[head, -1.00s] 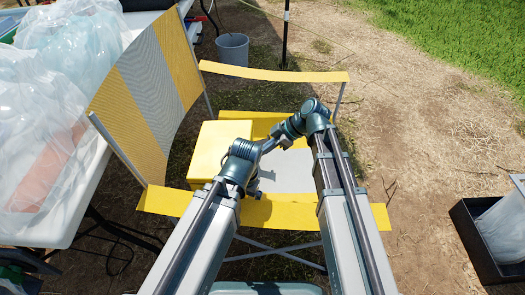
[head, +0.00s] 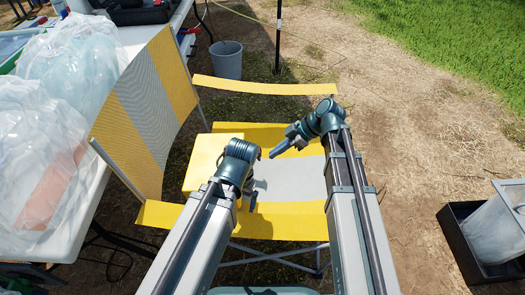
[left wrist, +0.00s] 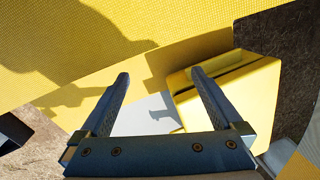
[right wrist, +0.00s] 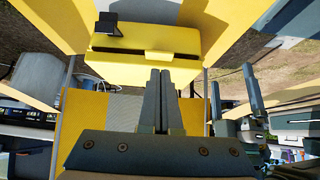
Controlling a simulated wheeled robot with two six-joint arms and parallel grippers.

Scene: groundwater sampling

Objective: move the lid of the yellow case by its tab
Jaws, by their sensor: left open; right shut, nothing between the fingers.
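The yellow case (head: 204,158) sits on the seat of a yellow-and-grey folding chair, at its left side, partly behind my left arm. My left gripper (left wrist: 160,75) is open and empty beside the case, over the seat.
The chair's striped backrest (head: 150,100) rises at left, and its far armrest (head: 265,87) crosses behind. A white table (head: 75,225) with clear plastic bags stands at left. A grey bucket (head: 228,60) stands behind, and a black crate (head: 465,250) at right. The ground at right is mostly open.

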